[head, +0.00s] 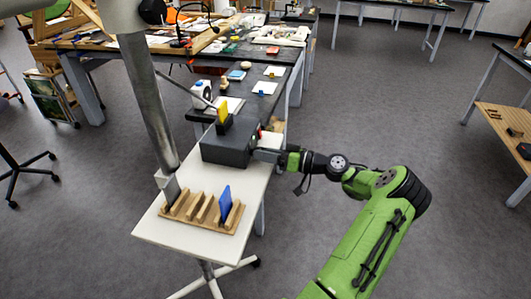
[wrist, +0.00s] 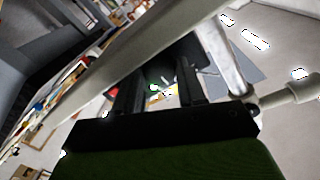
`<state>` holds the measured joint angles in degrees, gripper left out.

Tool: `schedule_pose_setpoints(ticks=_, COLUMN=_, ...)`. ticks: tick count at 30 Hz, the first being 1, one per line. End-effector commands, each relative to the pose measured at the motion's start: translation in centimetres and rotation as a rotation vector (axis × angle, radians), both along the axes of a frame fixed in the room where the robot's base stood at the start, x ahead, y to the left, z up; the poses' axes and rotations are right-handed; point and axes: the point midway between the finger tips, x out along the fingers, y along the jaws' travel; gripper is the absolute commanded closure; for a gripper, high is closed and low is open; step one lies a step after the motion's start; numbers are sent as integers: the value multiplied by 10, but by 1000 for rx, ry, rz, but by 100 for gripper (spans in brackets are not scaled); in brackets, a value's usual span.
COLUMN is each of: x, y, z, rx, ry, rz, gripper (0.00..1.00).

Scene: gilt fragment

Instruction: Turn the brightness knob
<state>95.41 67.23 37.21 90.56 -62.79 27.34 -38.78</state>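A dark grey box (head: 228,146) sits on the white table, with a yellow plate (head: 223,112) standing up on its top. A small red part (head: 259,131) shows at its right edge. My gripper (head: 262,155) is at the box's right side, very close to it or touching; I cannot tell which. No brightness knob can be made out; that side of the box is turned away and partly covered by my gripper. In the wrist view, the two dark fingers (wrist: 160,88) stand apart, with a dark shape between and beyond them that I cannot identify.
A wooden rack (head: 203,212) with a blue plate (head: 225,203) stands on the near part of the white table (head: 160,232). A grey post (head: 150,100) rises at its left. A dark bench (head: 262,82) with small items extends behind.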

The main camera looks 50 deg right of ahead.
Motion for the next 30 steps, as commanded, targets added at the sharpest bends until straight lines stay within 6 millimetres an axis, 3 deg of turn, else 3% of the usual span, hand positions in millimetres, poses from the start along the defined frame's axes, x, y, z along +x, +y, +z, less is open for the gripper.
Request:
schedule_pose_setpoints(ticks=1, x=0, y=0, z=0, rx=-1, ry=-1, rz=-1, gripper=53)
schedule_pose_setpoints(ticks=5, x=0, y=0, z=0, rx=-1, ry=-1, rz=-1, gripper=35)
schedule_pose_setpoints(ticks=16, x=0, y=0, z=-4, rx=-54, ry=-27, rz=-2, gripper=35)
schedule_pose_setpoints(ticks=25, x=-1, y=1, z=-10, rx=-428, ry=-221, rz=-1, gripper=35)
schedule_pose_setpoints(ticks=30, x=-35, y=-16, z=1, rx=-445, ry=-228, rz=-6, gripper=35)
